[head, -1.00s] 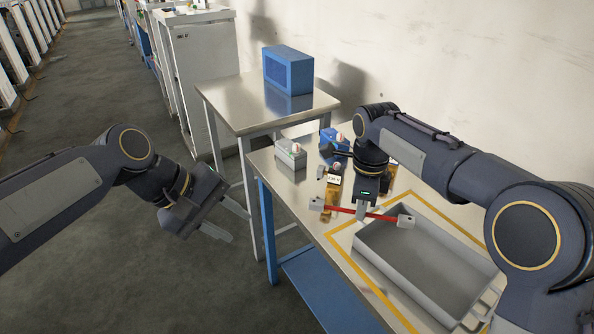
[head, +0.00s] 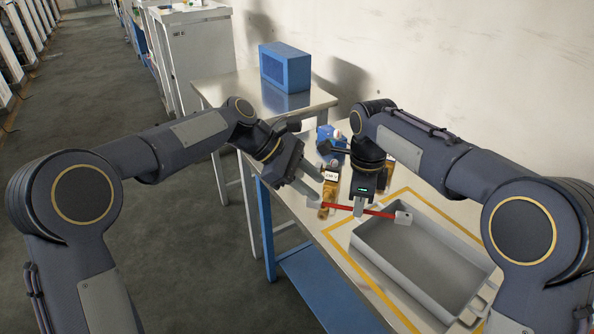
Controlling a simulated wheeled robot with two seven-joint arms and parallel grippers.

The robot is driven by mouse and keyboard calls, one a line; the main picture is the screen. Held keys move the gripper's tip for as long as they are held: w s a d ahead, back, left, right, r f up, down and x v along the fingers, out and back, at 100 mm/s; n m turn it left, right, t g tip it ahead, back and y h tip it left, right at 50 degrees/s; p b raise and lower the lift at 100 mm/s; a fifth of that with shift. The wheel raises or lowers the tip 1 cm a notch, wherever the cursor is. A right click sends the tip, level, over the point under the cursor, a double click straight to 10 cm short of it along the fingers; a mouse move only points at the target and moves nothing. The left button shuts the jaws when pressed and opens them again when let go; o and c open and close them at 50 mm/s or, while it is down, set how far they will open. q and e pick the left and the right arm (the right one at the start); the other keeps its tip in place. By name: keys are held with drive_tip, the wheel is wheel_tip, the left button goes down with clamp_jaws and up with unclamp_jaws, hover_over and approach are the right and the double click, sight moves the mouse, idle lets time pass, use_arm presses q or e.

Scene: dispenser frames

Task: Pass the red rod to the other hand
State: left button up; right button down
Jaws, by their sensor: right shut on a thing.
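The right end block (head: 403,217) is free.
An empty grey tray (head: 374,258) stands inside yellow tape on the metal table. Brown-and-white dispenser parts (head: 329,190) and a blue box (head: 327,140) stand behind the grippers. A blue case (head: 285,68) sits on the farther table.

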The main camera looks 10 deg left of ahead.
use_arm(q)
drive_tip(key=x, duration=0.7)
drive_tip(key=shift+c, duration=0.4)
clamp_jaws()
drive_tip(key=shift+r, duration=0.1)
use_arm(e)
drive_tip(key=c, duration=1.4)
unclamp_jaws()
drive_tip(key=shift+c, duration=0.2)
